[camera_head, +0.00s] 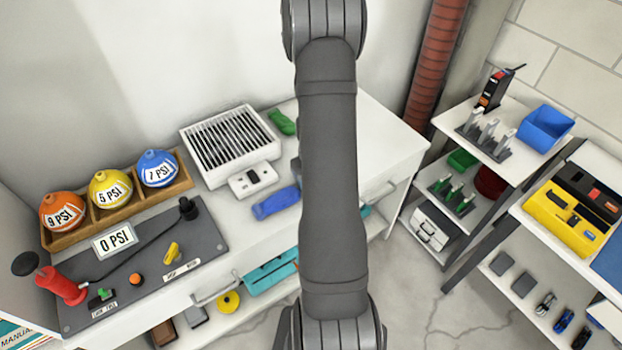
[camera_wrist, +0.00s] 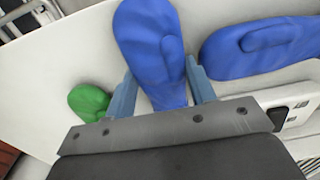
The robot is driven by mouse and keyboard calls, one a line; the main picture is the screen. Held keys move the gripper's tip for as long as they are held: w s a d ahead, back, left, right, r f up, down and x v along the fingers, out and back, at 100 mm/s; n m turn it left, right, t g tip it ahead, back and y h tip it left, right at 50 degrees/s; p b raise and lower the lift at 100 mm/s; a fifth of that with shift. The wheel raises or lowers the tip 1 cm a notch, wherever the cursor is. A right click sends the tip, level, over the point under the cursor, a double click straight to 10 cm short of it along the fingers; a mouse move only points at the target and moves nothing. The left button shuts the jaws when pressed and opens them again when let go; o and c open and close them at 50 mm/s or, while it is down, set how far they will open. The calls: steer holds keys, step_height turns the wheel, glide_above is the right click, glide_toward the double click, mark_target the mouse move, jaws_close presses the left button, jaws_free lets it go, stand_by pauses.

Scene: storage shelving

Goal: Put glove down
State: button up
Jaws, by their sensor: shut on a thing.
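A blue glove (camera_wrist: 150,40) is between the two fingers of my gripper (camera_wrist: 163,82) in the wrist view, and the gripper is shut on it. The glove points away from the gripper over a white surface; whether it touches that surface I cannot tell. A second blue glove (camera_wrist: 262,46) lies to its right, apart from the fingers. It also shows in the head view (camera_head: 276,203), at the front of the white counter. In the head view my arm hides my gripper and the held glove.
A green glove-like item (camera_wrist: 88,102) lies left of my gripper and shows at the counter's back (camera_head: 282,122). A white slatted box (camera_head: 230,146) and a small white switch box (camera_head: 253,180) stand left of my arm. The white counter (camera_head: 385,135) looks clear right of my arm.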

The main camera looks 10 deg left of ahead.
steer(key=o, duration=0.7)
step_height(320, 180, up, 12)
stand_by(0.4)
step_height(320, 180, down, 12)
steer(key=shift+f, duration=0.1)
steer(key=shift+r, duration=1.3)
steer(key=shift+f, duration=0.1)
